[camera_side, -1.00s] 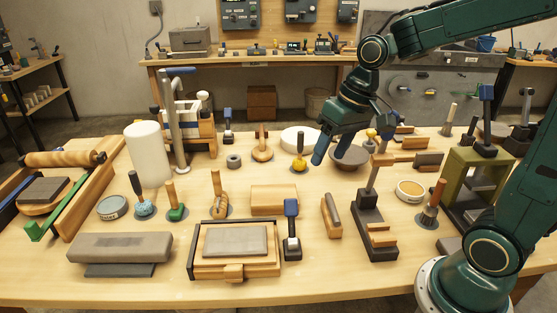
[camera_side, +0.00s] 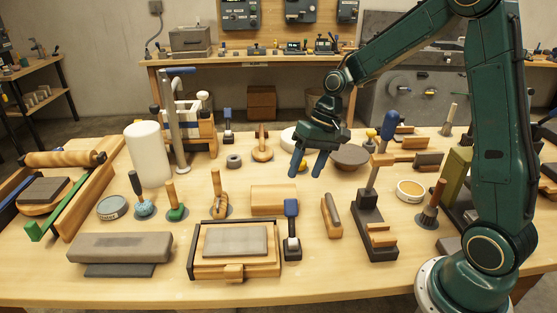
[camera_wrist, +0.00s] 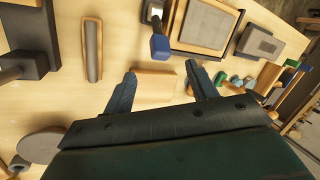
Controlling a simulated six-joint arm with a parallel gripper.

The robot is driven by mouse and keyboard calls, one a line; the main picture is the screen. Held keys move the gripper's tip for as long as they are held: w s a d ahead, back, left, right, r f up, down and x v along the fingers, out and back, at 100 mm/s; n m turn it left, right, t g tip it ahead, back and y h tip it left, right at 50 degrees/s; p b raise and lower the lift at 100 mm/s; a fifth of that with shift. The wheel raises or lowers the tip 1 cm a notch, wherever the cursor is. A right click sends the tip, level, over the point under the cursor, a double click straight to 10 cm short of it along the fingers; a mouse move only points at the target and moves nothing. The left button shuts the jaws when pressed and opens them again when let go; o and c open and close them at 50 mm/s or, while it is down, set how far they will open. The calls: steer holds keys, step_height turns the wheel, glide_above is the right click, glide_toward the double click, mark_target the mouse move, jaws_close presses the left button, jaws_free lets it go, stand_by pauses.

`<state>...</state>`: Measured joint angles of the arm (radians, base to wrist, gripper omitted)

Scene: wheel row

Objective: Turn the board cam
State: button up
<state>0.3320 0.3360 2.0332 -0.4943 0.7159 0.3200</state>
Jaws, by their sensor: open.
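My gripper (camera_side: 308,168) hangs above the middle of the table with its two blue fingers apart and pointing down. It is empty, behind and above a plain wooden block (camera_side: 274,199). In the wrist view the block (camera_wrist: 155,88) shows between the open fingers (camera_wrist: 160,72). I cannot tell for sure which piece is the board cam. A framed wooden board with a grey panel (camera_side: 235,241) lies at the front; a blue-handled lever on a dark base (camera_side: 291,222) stands at its right. The lever also shows in the wrist view (camera_wrist: 159,45).
A dark round dish (camera_side: 350,156) sits right of the gripper. A dark post on a base (camera_side: 367,215) and a wooden piece with a grey bar (camera_side: 331,215) stand nearer. A tall white cylinder (camera_side: 147,155) and several handled tools stand left. A clear strip runs along the front edge.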

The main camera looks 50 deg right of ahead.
mark_target(288, 214)
steer(key=x, duration=1.3)
steer(key=shift+w+a+f, duration=0.1)
steer(key=shift+a+f, duration=0.05)
steer(key=shift+f, duration=0.2)
jaws_close()
